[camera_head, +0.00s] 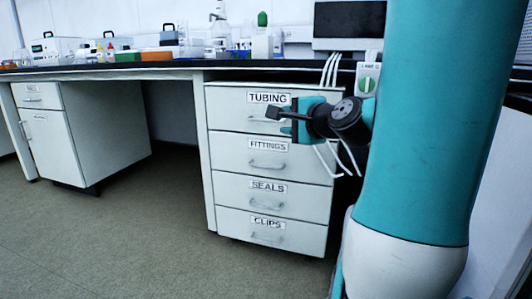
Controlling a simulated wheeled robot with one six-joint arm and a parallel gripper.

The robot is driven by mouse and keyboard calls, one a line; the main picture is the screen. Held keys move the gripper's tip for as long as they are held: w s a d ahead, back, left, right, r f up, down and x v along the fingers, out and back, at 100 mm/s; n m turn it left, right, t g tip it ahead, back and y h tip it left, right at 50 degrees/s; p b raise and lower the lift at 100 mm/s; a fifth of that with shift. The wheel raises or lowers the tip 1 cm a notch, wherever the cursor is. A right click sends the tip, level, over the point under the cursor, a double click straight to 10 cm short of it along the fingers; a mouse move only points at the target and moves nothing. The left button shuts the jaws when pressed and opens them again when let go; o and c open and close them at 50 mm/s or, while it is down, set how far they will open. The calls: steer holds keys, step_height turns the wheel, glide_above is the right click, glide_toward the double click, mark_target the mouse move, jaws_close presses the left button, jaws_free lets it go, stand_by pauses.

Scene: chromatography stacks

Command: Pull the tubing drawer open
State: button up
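The tubing drawer (229,106) is the top white drawer of the middle cabinet, under the dark bench top. Its front looks flush with the drawers below, so it appears closed. Its grey bar handle (257,120) shows just below the TUBING label, and the handle's right part is hidden. My gripper (279,122), dark with teal parts, is in front of the right half of this drawer, at about handle height. Its fingers point left and overlap the handle's right end in the picture. I cannot tell whether they touch it or how far apart they are.
Below are the FITTINGS (230,151), SEALS (230,188) and CLIPS (230,222) drawers, all closed. Another cabinet (110,140) stands at the left, with open knee space between. The floor (130,245) in front is clear. My teal arm blocks the right side.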

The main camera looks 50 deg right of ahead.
step_height(320, 180, down, 2)
steer(key=s+d+m+h+b, duration=0.1)
steer(key=d, duration=0.1)
steer(key=p, duration=1.3)
glide_toward(266, 121)
steer(key=shift+m+h, duration=0.3)
steer(key=p+x, duration=0.2)
steer(key=x, duration=0.8)
steer(key=shift+w+a, duration=0.1)
steer(key=shift+a, duration=0.05)
steer(key=shift+c, duration=0.2)
jaws_close()
